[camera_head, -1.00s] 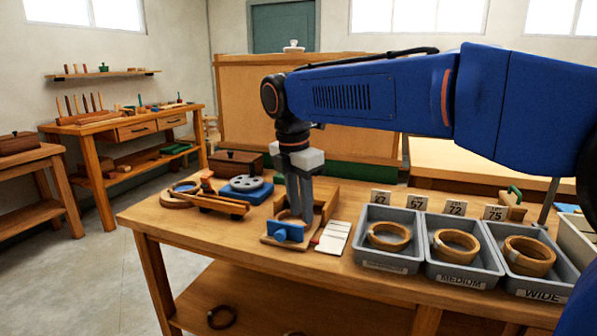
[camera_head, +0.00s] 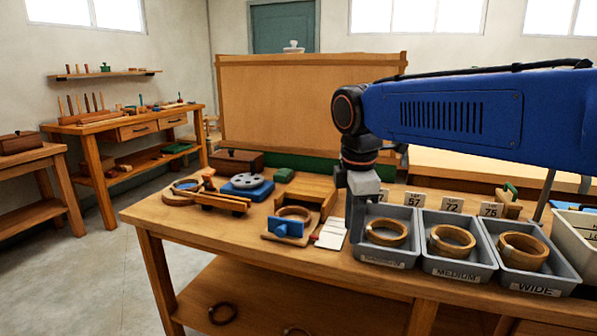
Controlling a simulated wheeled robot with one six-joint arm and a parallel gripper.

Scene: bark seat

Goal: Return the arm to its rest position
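My gripper (camera_head: 357,215) hangs from my blue arm (camera_head: 450,115), pointing down beside the left end of the leftmost grey bin. Its fingers are small and partly merge with the bin behind, so their gap does not show clearly. No held object is visible at it. A wooden ring (camera_head: 294,212) sits in the wooden fixture with a blue clamp (camera_head: 287,227), to the left of my gripper and apart from it.
Grey bins (camera_head: 372,262), (camera_head: 455,268) and (camera_head: 535,283) each hold a wooden ring, with number cards behind. A white card (camera_head: 331,233) lies beside the fixture. A blue round device (camera_head: 247,188) and wooden tools stand at the left of the workbench (camera_head: 330,268).

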